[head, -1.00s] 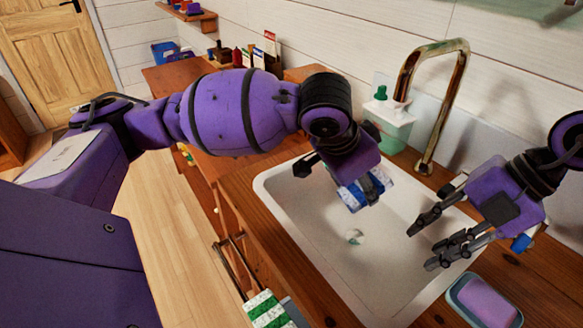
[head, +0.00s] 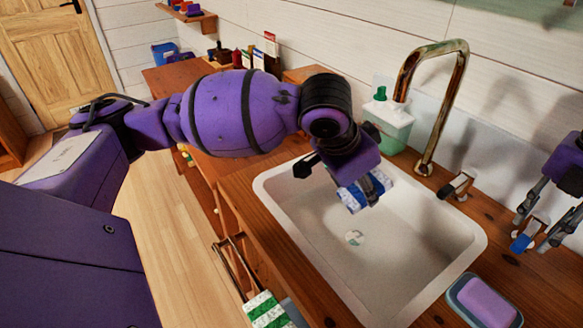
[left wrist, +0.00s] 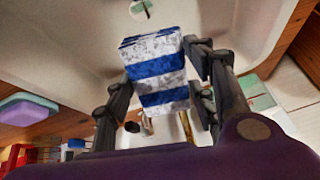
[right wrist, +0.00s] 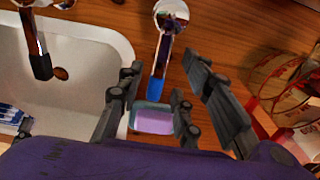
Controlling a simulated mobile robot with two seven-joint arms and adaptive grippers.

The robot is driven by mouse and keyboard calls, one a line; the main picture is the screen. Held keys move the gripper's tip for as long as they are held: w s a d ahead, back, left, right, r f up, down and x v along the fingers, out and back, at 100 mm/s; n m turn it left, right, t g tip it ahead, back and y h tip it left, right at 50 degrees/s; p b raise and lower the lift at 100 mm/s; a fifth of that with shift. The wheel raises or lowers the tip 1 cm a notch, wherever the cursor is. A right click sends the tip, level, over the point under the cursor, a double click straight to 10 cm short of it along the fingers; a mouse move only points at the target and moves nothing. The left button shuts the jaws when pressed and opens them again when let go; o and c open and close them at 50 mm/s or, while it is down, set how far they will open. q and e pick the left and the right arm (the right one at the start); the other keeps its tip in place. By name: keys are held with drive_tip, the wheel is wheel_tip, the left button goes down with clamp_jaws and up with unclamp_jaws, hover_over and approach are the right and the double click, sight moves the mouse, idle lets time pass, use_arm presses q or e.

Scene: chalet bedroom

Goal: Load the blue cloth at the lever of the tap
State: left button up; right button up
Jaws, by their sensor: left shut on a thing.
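A folded blue-and-white striped cloth (head: 352,196) is held by my left gripper (head: 368,187) above the sink. The left wrist view shows the cloth (left wrist: 158,72) between its fingers. The brass tap spout (head: 432,100) rises behind the sink. A tap lever with a blue tip (head: 522,242) stands at the right; it also shows in the right wrist view (right wrist: 157,82). A second lever with a dark tip (head: 457,185) is nearer the spout. My right gripper (head: 540,222) is open and empty around the blue-tipped lever's area; contact cannot be told.
The white sink (head: 400,260) is clear below the cloth. A purple sponge (head: 487,302) lies in a teal dish at the front right. A pale green soap bottle (head: 390,122) stands behind the sink.

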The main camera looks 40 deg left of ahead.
drive_tip(key=shift+f, duration=0.95)
drive_tip(key=shift+c, duration=0.5)
clamp_jaws()
